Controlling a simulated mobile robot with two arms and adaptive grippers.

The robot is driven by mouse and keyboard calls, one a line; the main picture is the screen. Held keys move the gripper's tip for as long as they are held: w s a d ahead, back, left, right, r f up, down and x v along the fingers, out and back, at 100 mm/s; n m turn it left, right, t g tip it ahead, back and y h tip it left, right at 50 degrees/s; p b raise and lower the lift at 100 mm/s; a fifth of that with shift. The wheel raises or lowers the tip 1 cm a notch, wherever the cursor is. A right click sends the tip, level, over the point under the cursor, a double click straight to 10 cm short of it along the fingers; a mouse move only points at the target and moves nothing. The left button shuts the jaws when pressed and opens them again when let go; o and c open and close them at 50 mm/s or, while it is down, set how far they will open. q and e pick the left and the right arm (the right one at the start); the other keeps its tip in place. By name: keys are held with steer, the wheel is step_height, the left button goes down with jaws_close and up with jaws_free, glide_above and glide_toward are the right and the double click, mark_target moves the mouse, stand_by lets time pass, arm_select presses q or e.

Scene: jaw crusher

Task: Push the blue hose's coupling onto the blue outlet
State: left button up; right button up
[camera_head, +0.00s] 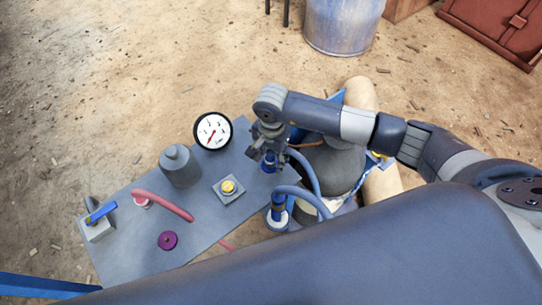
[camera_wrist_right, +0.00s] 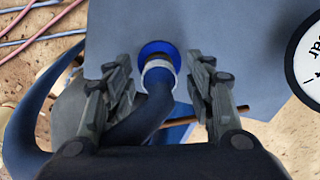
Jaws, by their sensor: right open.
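The blue outlet (camera_wrist_right: 158,47) shows in the right wrist view as a blue round flange at the edge of the grey panel. The blue hose's pale coupling (camera_wrist_right: 160,66) is at the flange, in line with it; I cannot tell how far on it sits. The blue hose (camera_wrist_right: 152,100) runs from it toward the camera and also shows in the head view (camera_head: 306,168). My right gripper (camera_wrist_right: 165,88) is open, with its fingers on either side of the hose and apart from it. In the head view the right gripper (camera_head: 266,160) covers most of the outlet. My left gripper is not in view.
The grey panel (camera_head: 120,240) carries a gauge (camera_head: 212,131), a grey cylinder (camera_head: 180,165), a yellow button (camera_head: 229,187), a blue-handled valve (camera_head: 100,214), a red hose (camera_head: 165,202) and a purple knob (camera_head: 167,240). A second blue hose end (camera_head: 278,203) stands nearby.

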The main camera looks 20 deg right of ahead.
step_height(320, 180, up, 7)
steer(key=shift+r, duration=0.15)
stand_by(0.7)
